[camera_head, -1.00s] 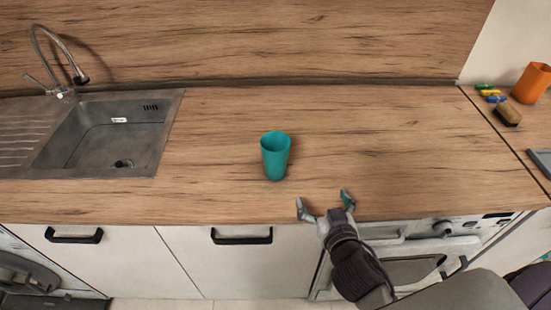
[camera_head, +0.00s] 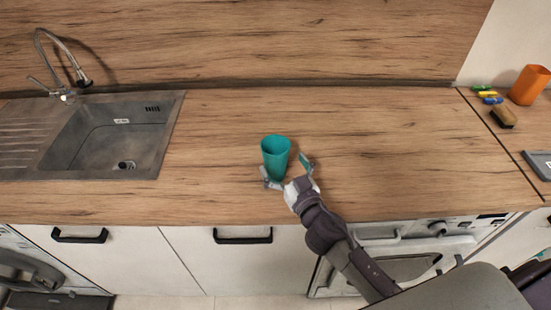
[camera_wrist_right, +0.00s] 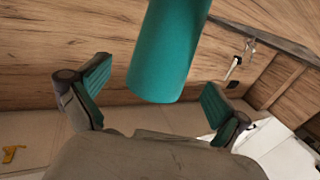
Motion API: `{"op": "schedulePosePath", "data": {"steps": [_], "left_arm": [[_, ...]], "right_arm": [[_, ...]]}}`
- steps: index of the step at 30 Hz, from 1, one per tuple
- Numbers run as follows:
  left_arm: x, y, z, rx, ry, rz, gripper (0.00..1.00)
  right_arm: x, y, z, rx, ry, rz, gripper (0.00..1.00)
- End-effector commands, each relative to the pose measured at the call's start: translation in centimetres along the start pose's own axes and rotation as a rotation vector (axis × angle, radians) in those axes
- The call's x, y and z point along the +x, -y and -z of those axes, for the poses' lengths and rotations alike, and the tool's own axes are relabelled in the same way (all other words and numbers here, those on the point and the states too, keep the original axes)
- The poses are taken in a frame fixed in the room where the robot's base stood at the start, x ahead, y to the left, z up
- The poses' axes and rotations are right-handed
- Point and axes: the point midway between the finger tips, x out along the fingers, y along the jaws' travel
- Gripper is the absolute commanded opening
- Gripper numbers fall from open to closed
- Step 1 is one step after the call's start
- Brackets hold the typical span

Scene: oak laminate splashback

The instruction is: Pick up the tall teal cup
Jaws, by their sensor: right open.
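The tall teal cup (camera_head: 275,153) stands upright on the wooden counter in the head view. My right gripper (camera_head: 285,168) is open at the near side of the cup, with one finger to the cup's lower left and the other to its right. In the right wrist view the cup (camera_wrist_right: 168,50) fills the upper middle, between and beyond the open teal-padded fingers of the gripper (camera_wrist_right: 155,90). Gaps show on both sides of the cup there. The cup's lower part is partly hidden by the gripper in the head view. My left gripper is not in view.
A sink (camera_head: 110,137) with a faucet (camera_head: 62,65) is on the left. The counter (camera_head: 380,140) around the teal cup is clear.

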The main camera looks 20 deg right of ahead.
Motion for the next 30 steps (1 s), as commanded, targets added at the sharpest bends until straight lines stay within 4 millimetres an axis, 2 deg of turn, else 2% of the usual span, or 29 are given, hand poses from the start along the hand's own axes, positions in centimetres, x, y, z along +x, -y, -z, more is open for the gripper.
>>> {"op": "schedulePosePath", "data": {"steps": [4,9,17,20,28,30], "left_arm": [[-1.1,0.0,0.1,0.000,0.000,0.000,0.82],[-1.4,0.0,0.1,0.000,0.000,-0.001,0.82],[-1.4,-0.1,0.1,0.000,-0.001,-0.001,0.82],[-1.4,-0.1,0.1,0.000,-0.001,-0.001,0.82],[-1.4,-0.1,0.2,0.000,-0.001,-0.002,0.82],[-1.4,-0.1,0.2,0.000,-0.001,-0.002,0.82]], "right_arm": [[2.4,0.1,0.2,-0.003,-0.001,0.000,1.00],[4.3,0.1,0.0,-0.001,-0.002,0.000,1.00],[4.6,0.1,-0.1,0.000,-0.001,0.000,1.00],[4.6,0.1,-0.1,0.000,-0.001,0.000,0.87],[4.6,0.1,-0.1,-0.001,-0.001,0.000,0.42],[4.6,0.1,-0.1,-0.001,-0.001,0.000,0.41]]}}
